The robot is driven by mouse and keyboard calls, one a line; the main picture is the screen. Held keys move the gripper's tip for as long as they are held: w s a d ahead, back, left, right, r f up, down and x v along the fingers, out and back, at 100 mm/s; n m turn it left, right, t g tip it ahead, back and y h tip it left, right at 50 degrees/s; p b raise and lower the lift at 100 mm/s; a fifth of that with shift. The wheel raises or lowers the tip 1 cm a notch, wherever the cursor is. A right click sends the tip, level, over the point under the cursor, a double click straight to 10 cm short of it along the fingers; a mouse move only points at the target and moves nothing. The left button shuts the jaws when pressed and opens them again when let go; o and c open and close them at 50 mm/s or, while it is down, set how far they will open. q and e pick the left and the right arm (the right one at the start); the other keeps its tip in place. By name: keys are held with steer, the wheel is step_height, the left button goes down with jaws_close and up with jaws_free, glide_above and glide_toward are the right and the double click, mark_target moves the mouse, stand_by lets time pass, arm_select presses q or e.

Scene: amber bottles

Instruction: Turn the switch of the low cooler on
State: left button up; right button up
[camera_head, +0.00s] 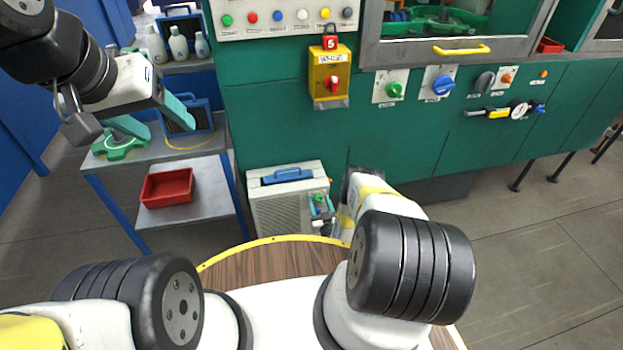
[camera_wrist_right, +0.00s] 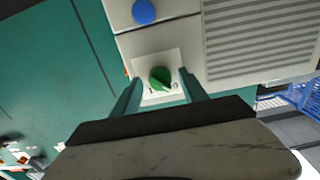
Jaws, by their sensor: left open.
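The low cooler (camera_head: 263,216) is a pale box with a grille and a blue top handle, standing against the green wall. Its switch is a green knob (camera_wrist_right: 159,78) on a white plate, seen beside the grille in the right wrist view; it also shows small in the head view (camera_head: 319,198). My right gripper (camera_wrist_right: 160,82) is open, one finger on each side of the knob, with gaps visible on both sides. It shows at the cooler in the head view, partly behind my arm. My left gripper (camera_head: 154,119) is open and empty, raised over the metal cart at the left.
The cart (camera_head: 150,158) holds a red bin (camera_head: 167,188) and a green part (camera_head: 119,143). The wall above carries a yellow box with a red switch (camera_head: 332,84), a green knob (camera_head: 394,90) and a blue knob (camera_head: 443,86). The floor at right is clear.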

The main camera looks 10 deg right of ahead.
jaws_close()
steer(key=shift+m, duration=0.4)
steer(key=m, duration=0.8)
steer(key=shift+m, duration=0.3)
steer(key=m, duration=0.4)
steer(key=shift+m, duration=2.2)
steer(key=shift+f, duration=0.1)
